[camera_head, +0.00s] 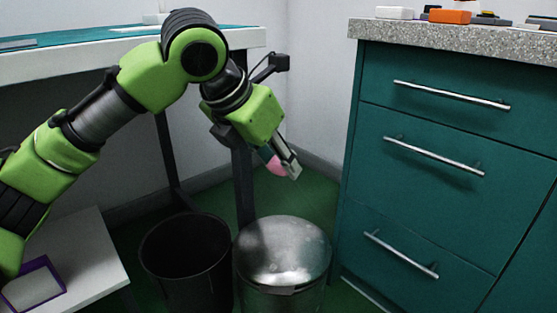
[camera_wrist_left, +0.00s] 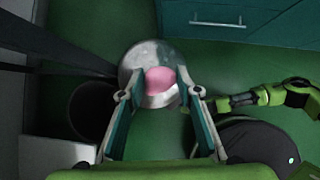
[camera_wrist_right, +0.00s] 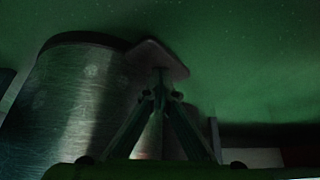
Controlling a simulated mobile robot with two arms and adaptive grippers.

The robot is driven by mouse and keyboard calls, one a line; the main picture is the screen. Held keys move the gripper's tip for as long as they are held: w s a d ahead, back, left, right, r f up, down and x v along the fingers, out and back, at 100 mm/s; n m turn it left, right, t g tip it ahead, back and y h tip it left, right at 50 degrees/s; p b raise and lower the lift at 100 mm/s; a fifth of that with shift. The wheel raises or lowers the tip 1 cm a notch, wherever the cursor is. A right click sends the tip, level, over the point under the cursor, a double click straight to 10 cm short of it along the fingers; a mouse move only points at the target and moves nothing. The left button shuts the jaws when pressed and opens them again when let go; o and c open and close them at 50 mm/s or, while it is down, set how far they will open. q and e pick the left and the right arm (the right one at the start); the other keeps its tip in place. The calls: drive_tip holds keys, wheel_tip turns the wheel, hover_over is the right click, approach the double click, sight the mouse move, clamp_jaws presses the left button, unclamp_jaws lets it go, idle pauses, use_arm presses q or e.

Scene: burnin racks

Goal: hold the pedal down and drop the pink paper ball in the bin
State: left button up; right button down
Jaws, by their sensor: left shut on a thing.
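The pink paper ball (camera_head: 275,166) is between the fingers of my left gripper (camera_head: 286,168), partly hidden by them. In the left wrist view the ball (camera_wrist_left: 160,87) shows between both fingertips, over the bin. The metal bin (camera_head: 284,252) stands on the floor below, its round lid down. In the right wrist view the bin wall (camera_wrist_right: 75,100) fills the left side, and a flat plate (camera_wrist_right: 172,62), apparently the pedal, juts from its foot. My right gripper (camera_wrist_right: 165,97) has its fingertips together at the plate; contact is unclear. It is not in the head view.
A dark open bin (camera_head: 186,258) stands just left of the metal one. A teal drawer cabinet (camera_head: 430,150) with bar handles is close on the right. A workbench (camera_head: 100,50) and a white low surface (camera_head: 85,260) are on the left.

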drive_tip(key=shift+s+d+f, duration=0.15)
drive_tip(key=shift+f, duration=0.7)
drive_tip(key=shift+s+d+f, duration=0.1)
drive_tip(key=shift+f, duration=0.7)
use_arm(q)
drive_tip(key=o, duration=1.9)
use_arm(e)
drive_tip(key=shift+s+f, duration=0.15)
drive_tip(key=shift+d, duration=0.1)
use_arm(q)
wheel_tip(320, 180, up, 4)
drive_tip(key=p, duration=0.4)
drive_tip(key=shift+w, duration=0.1)
use_arm(e)
drive_tip(key=r, duration=0.4)
drive_tip(key=shift+w+a+r, duration=0.1)
drive_tip(key=shift+w+a, duration=0.1)
drive_tip(key=shift+w, duration=0.05)
use_arm(q)
drive_tip(key=shift+r+p, duration=1.9)
drive_tip(key=shift+p, duration=0.15)
use_arm(e)
drive_tip(key=shift+a+r, duration=0.1)
drive_tip(key=shift+r, duration=1.65)
drive_tip(key=shift+r, duration=0.1)
